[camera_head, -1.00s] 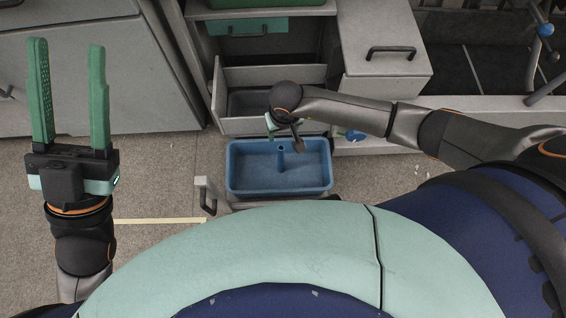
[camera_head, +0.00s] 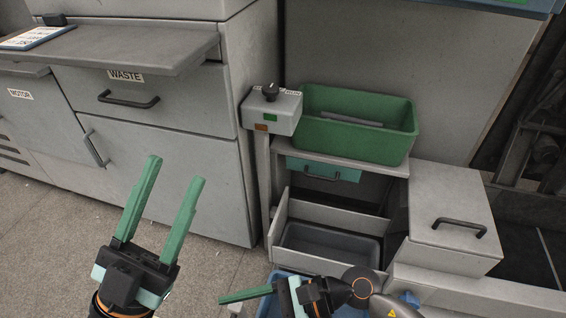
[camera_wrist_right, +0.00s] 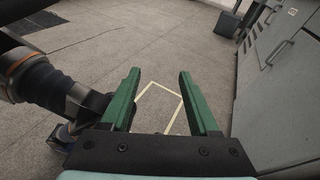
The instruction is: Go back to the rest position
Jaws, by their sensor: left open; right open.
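My left gripper (camera_head: 166,207) is raised at the lower left of the head view. Its two green fingers are apart with nothing between them, over the bare floor in front of the grey cabinet. My right gripper (camera_head: 245,296) is at the bottom middle of the head view, seen from the side, over the edge of a blue bin (camera_head: 283,279) that is mostly hidden. In the right wrist view the right gripper's green fingers (camera_wrist_right: 155,88) are wide apart and empty, with floor behind them.
A grey cabinet with a WASTE drawer (camera_head: 150,92) stands at the left. A switch box (camera_head: 272,110) and a green bin (camera_head: 352,143) are at the centre. Below is an open drawer (camera_head: 330,235). A lidded grey box (camera_head: 452,222) stands at the right. The right wrist view shows open floor with a pale taped outline (camera_wrist_right: 160,90).

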